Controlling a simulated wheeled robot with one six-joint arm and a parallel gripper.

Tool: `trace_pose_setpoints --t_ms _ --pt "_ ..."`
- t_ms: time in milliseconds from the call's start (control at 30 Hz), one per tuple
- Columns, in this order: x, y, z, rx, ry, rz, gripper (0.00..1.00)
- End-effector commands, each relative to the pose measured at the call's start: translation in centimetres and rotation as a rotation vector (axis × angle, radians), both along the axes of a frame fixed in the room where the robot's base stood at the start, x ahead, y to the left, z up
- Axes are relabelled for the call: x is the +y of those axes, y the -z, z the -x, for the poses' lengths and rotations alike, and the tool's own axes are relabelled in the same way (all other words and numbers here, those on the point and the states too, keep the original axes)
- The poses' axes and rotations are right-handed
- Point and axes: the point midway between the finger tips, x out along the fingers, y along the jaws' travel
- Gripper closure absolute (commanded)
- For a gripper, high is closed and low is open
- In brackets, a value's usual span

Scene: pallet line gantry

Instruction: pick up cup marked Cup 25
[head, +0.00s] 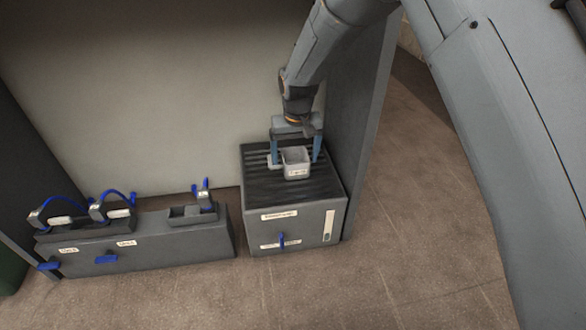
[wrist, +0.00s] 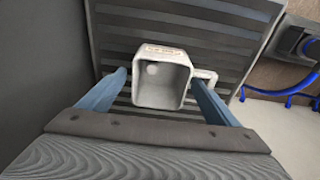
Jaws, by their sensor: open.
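A light grey square cup (head: 296,162) stands on the dark ribbed top of a grey box-shaped stand. Its front carries a small label that is too blurred to read. In the wrist view the cup (wrist: 161,80) shows its open top, with a handle on its right side. My gripper (head: 296,160) points down over the stand, its blue fingers open on either side of the cup. In the wrist view the gripper's fingers (wrist: 158,88) flank the cup, and a gap shows on the left. The right finger is close to the handle; I cannot tell whether they touch.
The grey stand (head: 261,231) has a blue lever on its front. To its left is a low grey bench (head: 190,242) with blue-handled fixtures and labels. A wall panel (head: 150,100) rises behind, and a dark upright (head: 360,130) stands close right of my arm. Floor in front is clear.

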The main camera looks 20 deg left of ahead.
Motion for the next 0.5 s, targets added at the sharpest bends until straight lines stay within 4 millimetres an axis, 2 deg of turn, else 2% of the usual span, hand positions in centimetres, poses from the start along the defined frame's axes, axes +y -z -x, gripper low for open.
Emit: trace_pose_setpoints --t_ms 267,500 --pt "-0.02 0.21 -0.10 -0.001 0.001 -0.001 0.17" --pt "-0.06 0.20 -0.12 -0.001 0.001 -0.001 0.58"
